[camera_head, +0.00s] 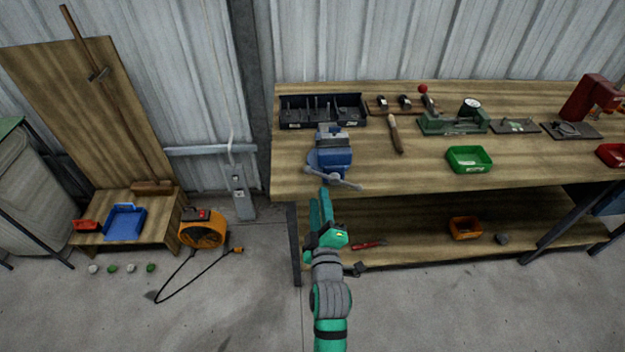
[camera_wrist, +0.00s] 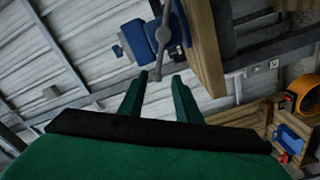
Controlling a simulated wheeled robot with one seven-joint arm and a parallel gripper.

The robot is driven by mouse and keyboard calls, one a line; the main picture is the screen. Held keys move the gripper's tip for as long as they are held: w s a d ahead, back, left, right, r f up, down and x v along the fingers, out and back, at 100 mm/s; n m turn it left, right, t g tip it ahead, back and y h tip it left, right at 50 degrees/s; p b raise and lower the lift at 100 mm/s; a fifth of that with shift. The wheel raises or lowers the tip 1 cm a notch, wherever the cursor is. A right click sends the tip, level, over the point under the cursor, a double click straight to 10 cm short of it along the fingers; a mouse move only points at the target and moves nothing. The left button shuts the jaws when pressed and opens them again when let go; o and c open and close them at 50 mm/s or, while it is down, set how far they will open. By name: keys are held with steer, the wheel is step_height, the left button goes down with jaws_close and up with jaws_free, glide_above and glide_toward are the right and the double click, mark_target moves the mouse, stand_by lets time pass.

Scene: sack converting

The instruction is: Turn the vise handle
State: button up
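A blue vise (camera_head: 332,152) is mounted at the left front of the workbench. Its grey bar handle (camera_head: 345,181) sticks out past the bench's front edge and lies slanted. My green gripper (camera_head: 322,203) is in front of and just below the handle. In the wrist view, the two fingers (camera_wrist: 159,86) are open with a gap between them. The vise handle (camera_wrist: 163,38) runs upright there, and its lower end shows between the fingertips. I cannot tell whether the handle touches a finger. The vise body (camera_wrist: 142,40) is beyond it.
The wooden workbench (camera_head: 415,172) has a black bin (camera_head: 322,123), a green tray (camera_head: 469,160) and a brush (camera_head: 396,137) on top. Its lower shelf (camera_head: 420,232) holds an orange tray (camera_head: 465,228).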

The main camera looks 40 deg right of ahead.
mark_target(317, 175)
steer(key=x, duration=0.8)
steer(key=shift+w+d, duration=0.25)
